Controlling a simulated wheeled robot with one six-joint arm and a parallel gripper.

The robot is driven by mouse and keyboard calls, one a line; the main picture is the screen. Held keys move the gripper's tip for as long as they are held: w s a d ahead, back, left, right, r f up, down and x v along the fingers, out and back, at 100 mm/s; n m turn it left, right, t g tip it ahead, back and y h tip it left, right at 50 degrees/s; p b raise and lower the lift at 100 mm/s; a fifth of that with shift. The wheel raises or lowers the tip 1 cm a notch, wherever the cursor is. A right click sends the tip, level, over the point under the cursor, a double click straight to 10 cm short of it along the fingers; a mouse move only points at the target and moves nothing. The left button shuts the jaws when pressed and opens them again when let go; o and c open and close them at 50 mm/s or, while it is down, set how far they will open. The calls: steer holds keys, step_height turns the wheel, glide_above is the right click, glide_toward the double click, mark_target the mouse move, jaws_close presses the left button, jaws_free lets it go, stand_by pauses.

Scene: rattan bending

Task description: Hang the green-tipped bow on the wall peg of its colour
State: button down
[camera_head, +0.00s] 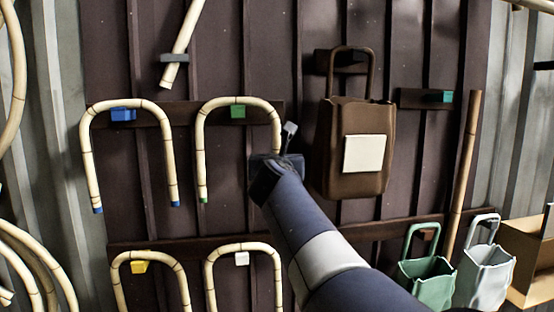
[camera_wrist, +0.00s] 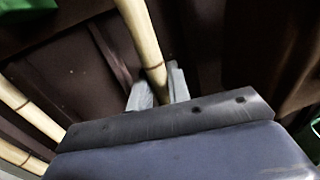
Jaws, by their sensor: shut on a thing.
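The green-tipped bow (camera_head: 201,150) is a pale, upside-down U of rattan at the wall, with a green end on its left leg. Its crown passes just above the green peg (camera_head: 238,112) in the head view; I cannot tell whether it rests on it. My gripper (camera_wrist: 158,92) is shut on the bow's right leg (camera_wrist: 143,40), which runs between the fingers in the wrist view. In the head view my gripper (camera_head: 268,172) covers the lower end of that leg, so its tip is hidden.
A blue-tipped bow (camera_head: 84,150) hangs at the blue peg (camera_head: 123,115) to the left. Bows also hang at the yellow (camera_head: 139,267) and white (camera_head: 242,259) pegs below. A brown bag (camera_head: 330,150) hangs close right of my gripper. A teal peg (camera_head: 447,97) is bare.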

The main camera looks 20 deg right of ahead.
steer(key=c, duration=1.3)
jaws_free()
steer(key=shift+o, duration=0.2)
steer(key=shift+s, duration=0.15)
steer(key=b+v, duration=0.2)
steer(key=v, duration=0.8)
steer(key=shift+s+a, duration=0.2)
steer(key=shift+s, duration=0.05)
steer(key=d+v, duration=0.1)
steer(key=v, duration=0.7)
steer(key=shift+s+d, duration=0.2)
steer(key=shift+s, duration=0.5)
